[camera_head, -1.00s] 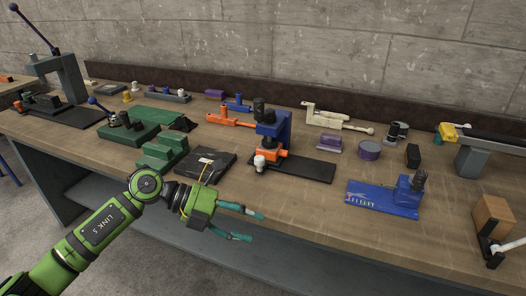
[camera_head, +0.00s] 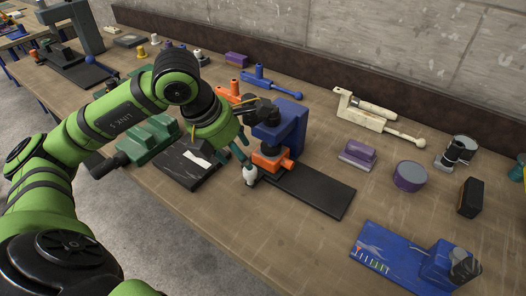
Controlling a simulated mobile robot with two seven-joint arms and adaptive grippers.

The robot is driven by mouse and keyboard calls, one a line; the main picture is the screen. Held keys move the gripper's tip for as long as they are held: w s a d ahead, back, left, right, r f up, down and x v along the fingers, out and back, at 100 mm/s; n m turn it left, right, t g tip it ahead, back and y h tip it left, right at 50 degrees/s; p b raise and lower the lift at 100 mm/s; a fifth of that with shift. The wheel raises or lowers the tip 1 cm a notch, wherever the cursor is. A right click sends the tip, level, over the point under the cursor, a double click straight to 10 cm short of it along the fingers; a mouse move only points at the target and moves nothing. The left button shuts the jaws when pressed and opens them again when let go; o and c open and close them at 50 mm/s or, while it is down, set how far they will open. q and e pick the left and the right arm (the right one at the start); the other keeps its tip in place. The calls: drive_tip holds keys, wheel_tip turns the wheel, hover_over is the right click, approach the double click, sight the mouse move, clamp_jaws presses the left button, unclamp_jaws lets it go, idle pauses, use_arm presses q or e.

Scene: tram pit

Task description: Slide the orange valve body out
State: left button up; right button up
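The orange valve body (camera_head: 270,160) sits low in the blue press-like fixture (camera_head: 291,132), on a black base plate (camera_head: 318,192). A white knob (camera_head: 250,175) stands at its front left. My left gripper (camera_head: 249,132) reaches in from the left, just beside the fixture. Its fingers are spread, one near the fixture's dark top part and one lower, close to the valve body's left side. I cannot tell whether a finger touches anything. The gripper and arm hide part of the fixture's left side. My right gripper is not in view.
Green blocks (camera_head: 150,139) and a dark plate (camera_head: 187,165) lie left, partly behind my arm. A purple block (camera_head: 358,155), a purple cylinder (camera_head: 409,176) and a black block (camera_head: 470,197) stand right. A blue fixture (camera_head: 405,258) is at front right. Bench in front is clear.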

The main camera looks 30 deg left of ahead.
sight(246, 171)
use_arm(q)
drive_tip(key=f, duration=0.2)
drive_tip(key=shift+d+f+p, duration=0.2)
drive_tip(key=shift+f+p, duration=0.15)
drive_tip(key=shift+f, duration=0.05)
drive_tip(key=x, duration=0.3)
drive_tip(key=shift+w, duration=0.25)
drive_tip(key=shift+w+f, duration=0.15)
drive_tip(key=shift+f, duration=0.2)
clamp_jaws()
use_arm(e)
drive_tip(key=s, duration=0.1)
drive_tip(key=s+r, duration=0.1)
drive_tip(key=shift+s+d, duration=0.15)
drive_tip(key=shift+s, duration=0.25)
